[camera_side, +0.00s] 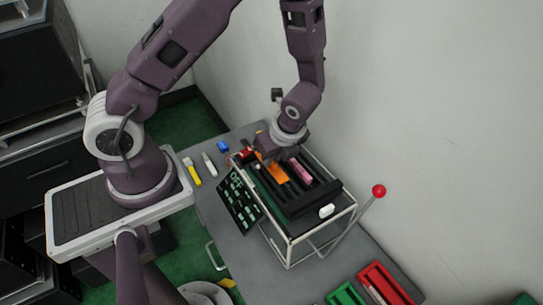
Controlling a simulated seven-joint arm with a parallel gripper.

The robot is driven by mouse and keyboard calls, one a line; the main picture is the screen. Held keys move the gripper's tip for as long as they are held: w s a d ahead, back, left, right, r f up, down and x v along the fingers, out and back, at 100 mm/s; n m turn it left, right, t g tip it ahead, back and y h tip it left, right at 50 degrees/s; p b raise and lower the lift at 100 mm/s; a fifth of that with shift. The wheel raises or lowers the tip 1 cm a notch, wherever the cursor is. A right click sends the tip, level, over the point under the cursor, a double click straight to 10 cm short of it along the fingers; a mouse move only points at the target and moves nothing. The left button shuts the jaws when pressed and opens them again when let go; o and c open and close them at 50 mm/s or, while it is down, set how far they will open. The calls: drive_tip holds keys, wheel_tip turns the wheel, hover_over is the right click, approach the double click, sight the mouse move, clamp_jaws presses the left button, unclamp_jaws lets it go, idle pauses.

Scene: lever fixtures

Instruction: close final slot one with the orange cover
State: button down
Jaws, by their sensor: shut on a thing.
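The orange cover (275,172) is a flat orange strip at the far left part of the black slotted fixture (312,203). My gripper (262,156) points down at the cover's upper end and is shut on it; the fingers are small and partly hidden by the wrist. I cannot tell whether the cover touches the fixture or hangs just above it. The fixture has long dark slots. A pink piece (300,170) lies in a slot to the right of the cover. Which slot is number one cannot be read.
A white frame (289,252) carries the fixture, with a red-knobbed lever (379,191) at its right. A dark panel with green marks (239,202) leans at its left. Small blue (222,146), white and yellow pieces lie left. Red (384,284) and green (345,296) trays stand at the front.

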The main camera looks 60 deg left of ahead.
sight(276, 171)
drive_tip(key=shift+f, duration=2.85)
drive_tip(key=shift+f, duration=1.15)
drive_tip(key=c, duration=1.3)
unclamp_jaws()
drive_tip(key=shift+c, duration=0.2)
drive_tip(key=v, duration=0.7)
drive_tip(key=shift+d, duration=0.1)
drive_tip(key=shift+r, duration=0.1)
